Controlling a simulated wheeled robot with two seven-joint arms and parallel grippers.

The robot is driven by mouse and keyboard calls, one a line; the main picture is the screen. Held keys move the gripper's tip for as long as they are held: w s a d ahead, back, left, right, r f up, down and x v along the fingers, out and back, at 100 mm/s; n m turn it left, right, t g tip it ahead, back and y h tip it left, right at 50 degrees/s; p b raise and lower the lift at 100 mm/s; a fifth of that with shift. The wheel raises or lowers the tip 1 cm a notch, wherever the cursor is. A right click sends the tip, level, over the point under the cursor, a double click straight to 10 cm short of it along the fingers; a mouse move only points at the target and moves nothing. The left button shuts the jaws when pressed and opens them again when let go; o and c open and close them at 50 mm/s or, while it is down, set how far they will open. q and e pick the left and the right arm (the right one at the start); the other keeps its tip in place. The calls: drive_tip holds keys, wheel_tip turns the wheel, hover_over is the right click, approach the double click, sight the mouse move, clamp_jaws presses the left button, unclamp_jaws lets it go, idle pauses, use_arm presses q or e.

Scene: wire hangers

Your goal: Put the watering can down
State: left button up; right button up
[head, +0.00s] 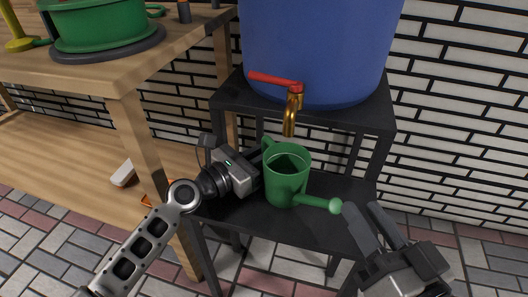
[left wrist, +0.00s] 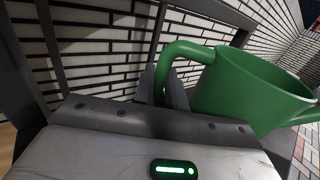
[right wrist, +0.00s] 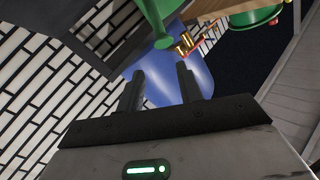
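The green watering can (head: 287,178) is upright over the lower shelf of a black stand (head: 335,235), below a brass tap (head: 292,110). Its spout points right. I cannot tell whether its base touches the shelf. My left gripper (left wrist: 165,90) is at the can's left side, with its fingers closed around the handle, which also shows in the left wrist view (left wrist: 185,50). The fingertips are partly hidden by the gripper body and handle. My right gripper (head: 375,225) is open and empty, to the right of the spout tip. Its two fingers stand apart in the right wrist view (right wrist: 160,90).
A blue barrel (head: 315,45) stands on the stand's upper shelf, its red tap lever (head: 272,80) above the can. A wooden table (head: 130,70) with a green pot (head: 98,25) is at left. A white brick wall (head: 460,120) stands behind.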

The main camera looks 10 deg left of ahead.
use_arm(q)
drive_tip(key=o, duration=0.4)
